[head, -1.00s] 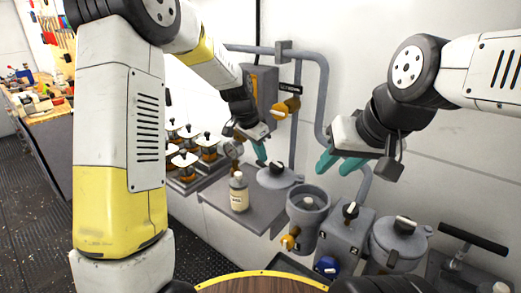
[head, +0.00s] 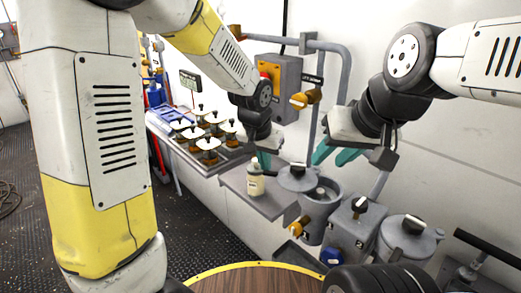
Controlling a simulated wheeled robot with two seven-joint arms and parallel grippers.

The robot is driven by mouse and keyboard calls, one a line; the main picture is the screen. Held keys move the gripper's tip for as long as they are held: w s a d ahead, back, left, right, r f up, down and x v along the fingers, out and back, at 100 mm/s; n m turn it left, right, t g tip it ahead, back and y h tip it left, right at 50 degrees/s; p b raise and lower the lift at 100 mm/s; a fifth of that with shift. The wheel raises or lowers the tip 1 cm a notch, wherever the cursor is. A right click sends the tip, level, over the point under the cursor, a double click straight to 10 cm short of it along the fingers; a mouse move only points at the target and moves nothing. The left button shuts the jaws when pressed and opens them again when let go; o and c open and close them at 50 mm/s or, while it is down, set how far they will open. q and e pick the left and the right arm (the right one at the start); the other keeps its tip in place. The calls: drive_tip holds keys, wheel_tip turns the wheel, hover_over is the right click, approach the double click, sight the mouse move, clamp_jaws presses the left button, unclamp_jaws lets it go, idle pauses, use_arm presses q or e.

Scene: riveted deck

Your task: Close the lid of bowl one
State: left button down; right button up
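An open grey bowl (head: 335,209) stands right of centre, fixed among grey fittings. A round grey lid (head: 298,183) with a dark and pale knob sits beside its rim, up and to the left; the bowl's mouth is uncovered. A second, lidded grey bowl (head: 405,245) stands further right. I cannot read which is bowl one. My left gripper (head: 263,160) points down just above a pale bottle and left of the lid, apart from the lid; its finger gap is hard to see. My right gripper (head: 335,152) is open and empty, above and right of the open bowl.
The pale bottle (head: 256,182) stands on a grey shelf (head: 235,182) left of the bowl. Several dark-knobbed jars (head: 208,150) stand on a tray behind left. A grey pipe (head: 345,75) and switch box (head: 285,85) are on the wall. A round wooden top (head: 255,280) is in front.

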sight(282, 186)
use_arm(q)
drive_tip(key=s+d+n+y, duration=0.1)
drive_tip(key=s+d+n, duration=0.3)
drive_tip(key=s, duration=0.6)
drive_tip(key=shift+n, duration=0.4)
drive_tip(key=shift+s+d, duration=0.1)
idle(0.3)
